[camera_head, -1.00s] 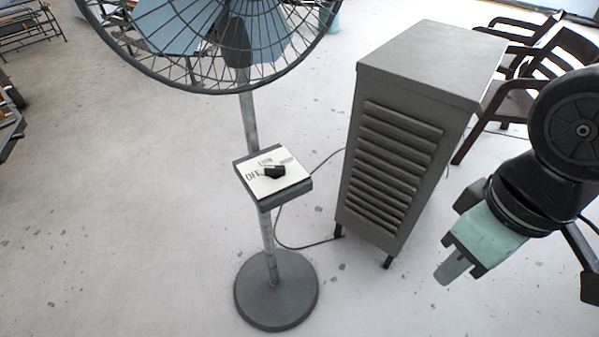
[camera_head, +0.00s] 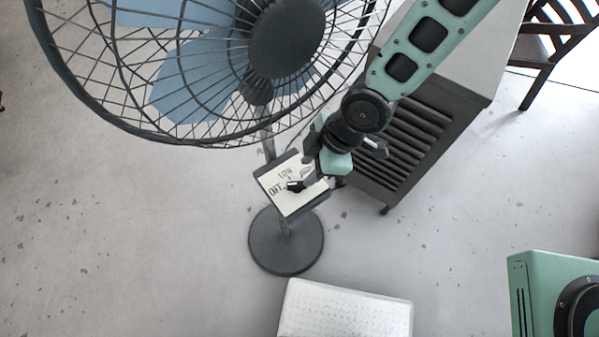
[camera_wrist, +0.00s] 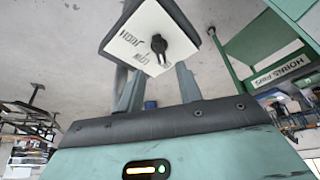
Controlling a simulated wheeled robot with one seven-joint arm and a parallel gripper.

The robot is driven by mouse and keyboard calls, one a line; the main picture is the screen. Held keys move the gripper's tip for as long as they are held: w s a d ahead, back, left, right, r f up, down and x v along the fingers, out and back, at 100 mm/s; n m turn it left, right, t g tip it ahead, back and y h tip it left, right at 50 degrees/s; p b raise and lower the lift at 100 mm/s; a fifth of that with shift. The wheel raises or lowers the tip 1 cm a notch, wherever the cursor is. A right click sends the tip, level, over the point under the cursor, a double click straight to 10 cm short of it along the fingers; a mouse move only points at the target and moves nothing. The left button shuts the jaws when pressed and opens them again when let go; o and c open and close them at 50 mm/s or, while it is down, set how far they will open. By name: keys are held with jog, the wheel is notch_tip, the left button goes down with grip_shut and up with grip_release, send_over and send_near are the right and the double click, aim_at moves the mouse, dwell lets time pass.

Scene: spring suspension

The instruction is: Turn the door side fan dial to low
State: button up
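The fan's control panel (camera_head: 278,181) is a pale square plate on the stand, marked OFF and LOW, with further lettering partly hidden by my gripper. Its black dial (camera_head: 295,186) appears to have its narrow end toward the OFF side, but it is small here. In the wrist view the panel (camera_wrist: 179,27) is seen inverted, with the dial (camera_wrist: 158,44) near its middle. My gripper (camera_head: 311,175) is at the panel's upper right, close to the dial. In the wrist view its two fingers (camera_wrist: 152,68) are apart and the dial shows beyond the gap. Contact cannot be told.
The fan's wire cage (camera_head: 200,75) hangs just above and left of my arm. A grey louvred cabinet (camera_head: 445,110) stands right of the panel. The round fan base (camera_head: 286,245) is below. A brown chair (camera_head: 545,50) is at upper right. Floor to the left is clear.

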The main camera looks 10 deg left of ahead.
aim_at(297, 183)
jog(key=shift+p+x, duration=0.95)
jog(key=shift+x, duration=2.35)
jog(key=shift+d, duration=0.1)
grip_shut()
